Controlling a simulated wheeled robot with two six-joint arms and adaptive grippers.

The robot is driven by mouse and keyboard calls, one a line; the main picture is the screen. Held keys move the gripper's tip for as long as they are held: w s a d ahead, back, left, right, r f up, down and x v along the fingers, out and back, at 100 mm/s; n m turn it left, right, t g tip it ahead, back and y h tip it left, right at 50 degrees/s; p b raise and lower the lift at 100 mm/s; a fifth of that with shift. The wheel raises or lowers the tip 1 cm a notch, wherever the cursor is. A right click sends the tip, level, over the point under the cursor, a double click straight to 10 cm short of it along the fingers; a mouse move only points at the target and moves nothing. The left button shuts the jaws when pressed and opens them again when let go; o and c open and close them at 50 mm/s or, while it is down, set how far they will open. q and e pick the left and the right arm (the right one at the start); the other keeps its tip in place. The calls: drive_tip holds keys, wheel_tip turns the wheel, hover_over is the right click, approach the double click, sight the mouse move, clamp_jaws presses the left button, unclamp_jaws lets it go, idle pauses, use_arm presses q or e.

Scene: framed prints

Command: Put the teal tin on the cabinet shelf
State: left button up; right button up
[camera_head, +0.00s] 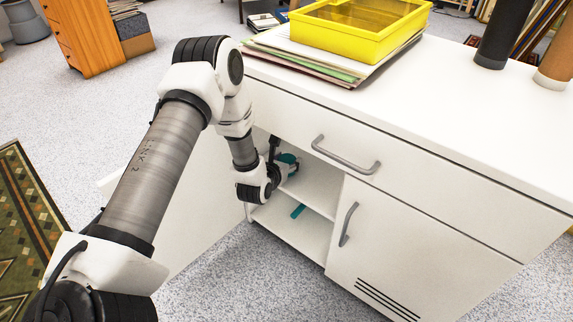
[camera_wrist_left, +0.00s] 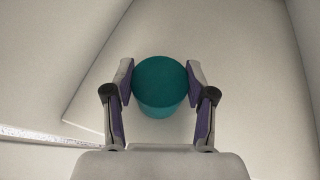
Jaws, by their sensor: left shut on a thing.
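The white cabinet (camera_head: 440,215) has its left compartment open, with a shelf (camera_head: 318,190) inside. My left arm reaches into this opening from the left. My left gripper (camera_wrist_left: 160,82) is shut on the teal tin (camera_wrist_left: 161,90), one finger on each side of it. In the head view the tin (camera_head: 288,159) shows only in part, behind my wrist and in the opening above the shelf. I cannot tell whether its base touches the shelf. My right gripper is not in view.
The open white door (camera_head: 190,205) stands left of the compartment, behind my arm. A drawer with a handle (camera_head: 345,160) is above. A small teal piece (camera_head: 298,211) shows below the shelf. A yellow tray (camera_head: 360,40) lies on papers on top.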

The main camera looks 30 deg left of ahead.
use_arm(q)
drive_tip(key=o, duration=0.8)
drive_tip(key=shift+f, duration=0.1)
drive_tip(key=o, duration=0.5)
drive_tip(key=shift+c, duration=0.2)
